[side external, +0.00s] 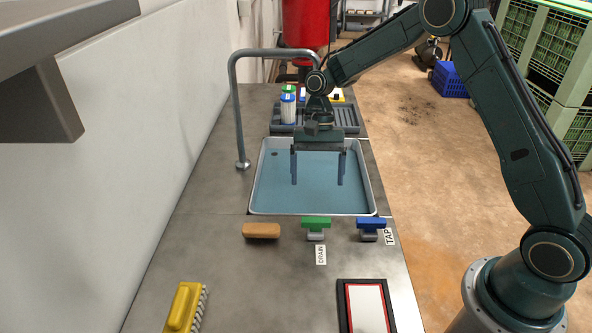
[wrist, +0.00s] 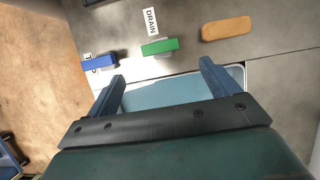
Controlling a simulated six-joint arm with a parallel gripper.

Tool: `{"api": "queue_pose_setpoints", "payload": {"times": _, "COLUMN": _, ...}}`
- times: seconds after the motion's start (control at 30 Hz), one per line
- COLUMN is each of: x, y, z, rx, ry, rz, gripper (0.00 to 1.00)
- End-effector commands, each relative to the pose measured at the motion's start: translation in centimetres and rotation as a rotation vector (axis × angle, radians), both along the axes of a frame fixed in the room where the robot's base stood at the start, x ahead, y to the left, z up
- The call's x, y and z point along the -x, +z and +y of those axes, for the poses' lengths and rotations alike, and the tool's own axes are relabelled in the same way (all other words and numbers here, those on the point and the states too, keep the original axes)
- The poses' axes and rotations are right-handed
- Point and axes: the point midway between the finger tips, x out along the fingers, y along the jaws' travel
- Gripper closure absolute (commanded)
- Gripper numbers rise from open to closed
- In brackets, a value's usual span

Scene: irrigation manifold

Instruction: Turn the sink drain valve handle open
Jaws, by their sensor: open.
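The sink drain valve handle (side external: 316,223) is a green bar on a grey stem, next to a label reading DRAIN (side external: 321,255). In the side external view the bar lies left to right, in front of the sink. It also shows in the wrist view as a green handle (wrist: 160,46). My gripper (side external: 317,182) is open and empty, with its fingers pointing down over the sink (side external: 258,190). It is behind the green handle and apart from it. In the wrist view the gripper's two fingers (wrist: 160,82) are spread wide, with the green handle beyond them.
A blue handle (side external: 371,222) labelled TAP stands right of the green one, and a tan block (side external: 261,231) lies left. A bent metal faucet (side external: 236,110) rises left of the sink. A yellow brush (side external: 184,306) and a framed panel (side external: 366,305) lie nearer the front.

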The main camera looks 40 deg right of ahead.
Motion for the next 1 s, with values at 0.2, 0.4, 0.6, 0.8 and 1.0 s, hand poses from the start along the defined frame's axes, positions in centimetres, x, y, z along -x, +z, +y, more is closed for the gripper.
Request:
{"api": "queue_pose_setpoints", "payload": {"times": 0.2, "x": 1.0, "y": -3.2, "z": 0.9, "rx": 0.000, "ry": 0.000, "rz": 0.004, "gripper": 0.13}}
{"api": "queue_pose_setpoints", "payload": {"times": 0.4, "x": 1.8, "y": -6.0, "z": 1.8, "rx": 0.000, "ry": 0.001, "rz": 0.004, "gripper": 0.13}}
{"api": "queue_pose_setpoints", "payload": {"times": 0.6, "x": 2.5, "y": -8.2, "z": 2.4, "rx": 0.000, "ry": 0.000, "rz": 0.003, "gripper": 0.13}}
{"api": "queue_pose_setpoints", "payload": {"times": 0.8, "x": 2.7, "y": -9.3, "z": 2.7, "rx": 0.000, "ry": 0.001, "rz": 0.000, "gripper": 0.13}}
{"api": "queue_pose_setpoints", "payload": {"times": 1.0, "x": 2.8, "y": -9.5, "z": 2.8, "rx": 0.000, "ry": 0.001, "rz": 0.000, "gripper": 0.13}}
